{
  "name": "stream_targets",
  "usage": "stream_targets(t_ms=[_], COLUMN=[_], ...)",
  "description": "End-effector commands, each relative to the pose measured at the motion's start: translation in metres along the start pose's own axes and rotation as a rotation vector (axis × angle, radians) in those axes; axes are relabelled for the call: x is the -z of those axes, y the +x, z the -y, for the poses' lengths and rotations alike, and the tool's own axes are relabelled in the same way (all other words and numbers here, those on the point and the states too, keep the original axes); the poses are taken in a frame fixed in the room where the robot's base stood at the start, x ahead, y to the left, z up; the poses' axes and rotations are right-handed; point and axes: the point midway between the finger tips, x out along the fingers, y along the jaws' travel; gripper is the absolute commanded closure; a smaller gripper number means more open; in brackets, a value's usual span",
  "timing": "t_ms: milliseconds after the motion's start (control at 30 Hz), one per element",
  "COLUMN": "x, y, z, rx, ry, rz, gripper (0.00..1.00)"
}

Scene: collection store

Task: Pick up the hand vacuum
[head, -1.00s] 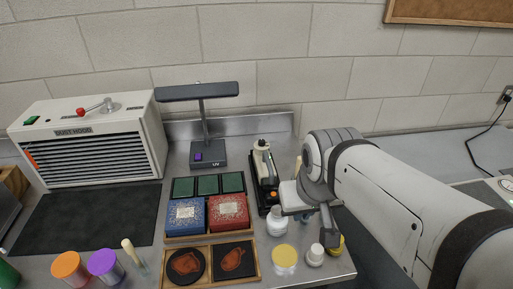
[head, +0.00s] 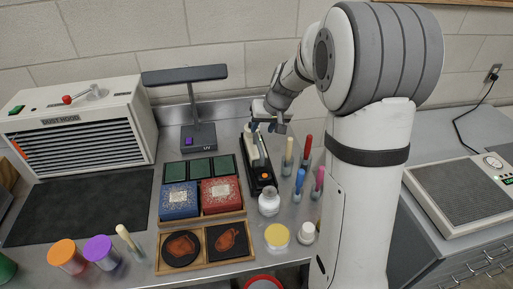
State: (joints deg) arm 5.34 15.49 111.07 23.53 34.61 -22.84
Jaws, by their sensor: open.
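The hand vacuum (head: 252,148) looks like the slim white-and-dark device in a narrow black tray (head: 265,191) with an orange spot near its front end. It lies right of the red and blue boxes. My gripper (head: 267,124) is open over the far end of the vacuum and hides part of it. I cannot tell whether the fingers touch it or are around it.
Brushes or pens in jars (head: 299,183), a white bottle (head: 269,202) and a yellow-lidded jar (head: 277,236) crowd the right side. A UV lamp (head: 198,136) stands left of the gripper. A blue box (head: 179,200) and red box (head: 220,193) stand left of the tray.

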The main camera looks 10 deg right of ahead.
Motion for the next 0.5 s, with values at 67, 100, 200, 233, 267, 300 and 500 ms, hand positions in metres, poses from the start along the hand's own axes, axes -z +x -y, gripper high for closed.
stream_targets(t_ms=[67, 100, 200, 233, 267, 300, 500], x=[0.005, 0.006, 0.006, 0.006, 0.006, 0.006, 0.003], y=[0.007, 0.010, 0.020, 0.023, 0.026, 0.031, 0.053], z=[-0.002, -0.003, -0.002, -0.002, -0.002, -0.002, -0.002], rx=[0.002, 0.003, 0.003, 0.003, 0.003, 0.004, 0.003], ry=[0.004, 0.003, 0.002, 0.002, 0.003, 0.004, 0.003], rz=[-0.003, -0.005, -0.003, -0.003, -0.003, -0.002, 0.000], gripper=[0.59, 0.59, 0.59, 0.59, 0.59, 0.59, 0.59])
